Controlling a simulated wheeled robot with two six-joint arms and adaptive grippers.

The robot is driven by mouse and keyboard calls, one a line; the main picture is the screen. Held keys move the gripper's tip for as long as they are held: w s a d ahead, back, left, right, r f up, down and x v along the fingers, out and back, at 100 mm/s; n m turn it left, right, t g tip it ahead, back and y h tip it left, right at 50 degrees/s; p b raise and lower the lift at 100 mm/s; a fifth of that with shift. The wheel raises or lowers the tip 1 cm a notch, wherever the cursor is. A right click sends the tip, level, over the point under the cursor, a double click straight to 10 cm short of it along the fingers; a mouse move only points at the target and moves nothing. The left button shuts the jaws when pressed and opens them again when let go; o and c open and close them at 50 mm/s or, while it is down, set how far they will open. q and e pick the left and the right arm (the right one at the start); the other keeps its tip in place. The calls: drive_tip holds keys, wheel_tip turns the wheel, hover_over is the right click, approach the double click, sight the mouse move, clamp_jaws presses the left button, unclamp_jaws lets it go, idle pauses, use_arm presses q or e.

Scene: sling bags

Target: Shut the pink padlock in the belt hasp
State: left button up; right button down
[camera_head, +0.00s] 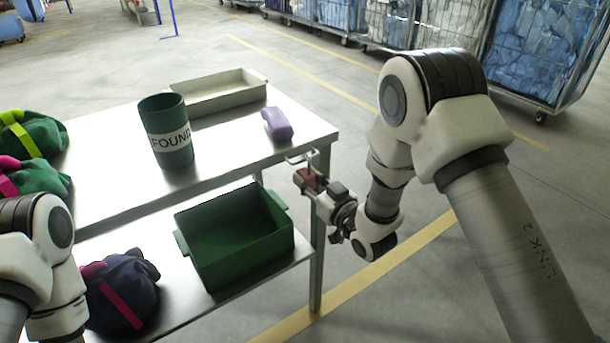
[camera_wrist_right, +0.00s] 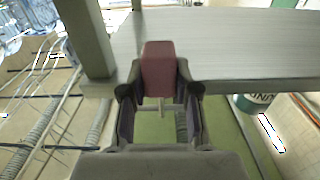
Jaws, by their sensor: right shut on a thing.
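In the right wrist view the padlock (camera_wrist_right: 158,68) stands between the fingertips, in front of the table edge. A thin metal loop (camera_head: 300,156) shows at the table corner above the gripper; I cannot tell whether it is the shackle or a table fitting. I cannot make out the belt hasp. My left arm shows at lower left, but its gripper is out of view.
The table top (camera_head: 225,185) holds a green FOUND bin (camera_head: 170,158), a beige tray (camera_head: 215,100) and a purple case (camera_head: 277,124). Green bags (camera_head: 40,178) lie at left. A green crate (camera_head: 240,255) and a navy bag (camera_head: 120,280) sit on the lower shelf. A table leg (camera_head: 317,260) is close to my right gripper.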

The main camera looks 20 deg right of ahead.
drive_tip(key=shift+r, duration=0.1)
drive_tip(key=shift+r+p, duration=1)
drive_tip(key=shift+r, duration=0.25)
drive_tip(key=v, duration=0.8)
